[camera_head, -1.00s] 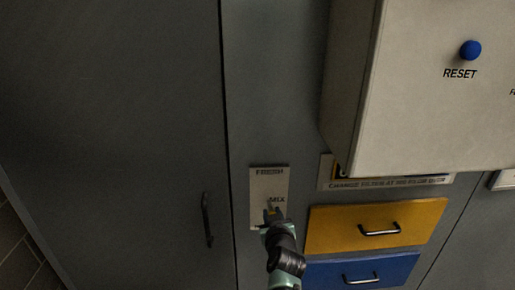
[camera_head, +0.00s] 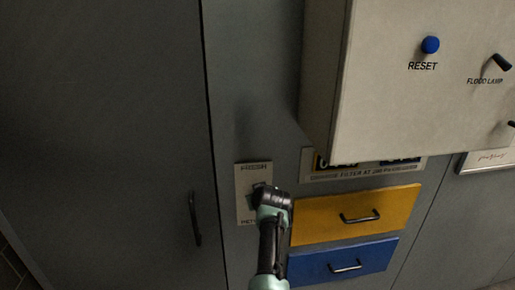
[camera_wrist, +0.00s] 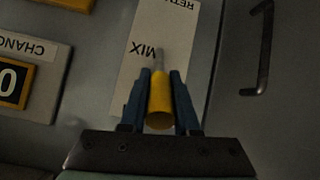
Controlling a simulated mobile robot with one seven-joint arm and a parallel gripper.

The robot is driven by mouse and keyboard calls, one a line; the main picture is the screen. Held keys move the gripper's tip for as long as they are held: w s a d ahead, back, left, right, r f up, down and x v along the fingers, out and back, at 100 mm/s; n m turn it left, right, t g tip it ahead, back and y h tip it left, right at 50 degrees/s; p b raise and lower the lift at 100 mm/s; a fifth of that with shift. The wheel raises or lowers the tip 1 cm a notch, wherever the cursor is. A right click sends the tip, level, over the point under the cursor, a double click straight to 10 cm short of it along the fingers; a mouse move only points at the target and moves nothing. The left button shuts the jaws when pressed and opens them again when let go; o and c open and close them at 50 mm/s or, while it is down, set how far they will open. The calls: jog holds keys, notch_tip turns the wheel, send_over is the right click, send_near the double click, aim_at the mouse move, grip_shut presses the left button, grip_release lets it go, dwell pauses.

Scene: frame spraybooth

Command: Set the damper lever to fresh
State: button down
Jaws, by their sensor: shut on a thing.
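The damper lever (camera_wrist: 160,100) has a yellow knob on a thin grey stem. In the wrist view it stands out from a pale label plate (camera_wrist: 150,30), its stem near the word MIX, and part of another word shows farther along. My gripper (camera_wrist: 160,85) is shut on the yellow knob, with a blue finger on each side. In the head view the same plate (camera_head: 245,205) is on the grey cabinet front, with FRESH at its top. My arm covers the lever and the middle of the plate there.
A yellow drawer (camera_head: 310,221) and a blue drawer (camera_head: 310,268) with black handles lie right of the plate. A pale control box (camera_head: 400,110) with a blue RESET button (camera_head: 430,45) juts out above. A door handle (camera_head: 194,218) is at left.

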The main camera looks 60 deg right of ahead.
jog(key=shift+r, duration=0.2)
jog(key=c, duration=0.6)
grip_release()
jog(key=shift+d+f, duration=0.1)
jog(key=shift+f, duration=0.05)
jog(key=shift+c, duration=0.2)
jog(key=b+v, duration=0.2)
jog(key=v, duration=1.1)
jog(key=shift+f, duration=0.1)
